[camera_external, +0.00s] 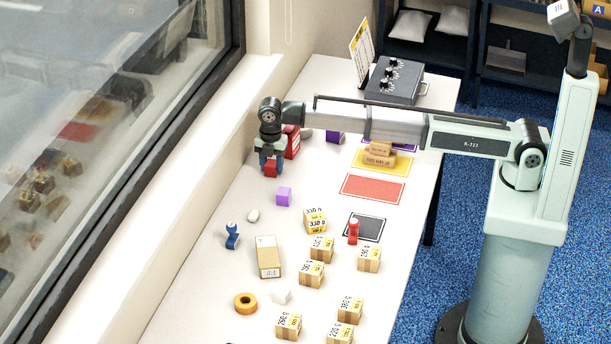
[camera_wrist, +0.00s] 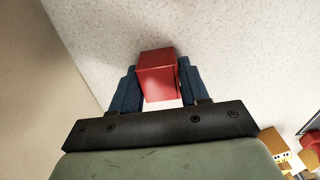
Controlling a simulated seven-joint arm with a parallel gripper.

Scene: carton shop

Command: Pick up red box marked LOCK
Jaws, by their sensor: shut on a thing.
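My gripper (camera_external: 271,160) is near the window side of the table, pointing down. It is shut on a small red box (camera_external: 271,169), which sits between its two blue fingers. The red box (camera_wrist: 158,75) also shows in the wrist view, between the fingers of my gripper (camera_wrist: 160,85). No lettering is readable on its visible faces. I cannot tell whether it touches the table. Another, larger red box (camera_external: 292,142) with pale markings stands just behind my gripper, partly hidden by it; its lettering is too small to read.
Red (camera_external: 372,188) and yellow (camera_external: 401,162) mats lie to the right. Several cartons, a tape roll (camera_external: 245,302), a blue stamp (camera_external: 232,236) and a red bottle-like item (camera_external: 353,230) occupy the near table. The window ledge borders the left.

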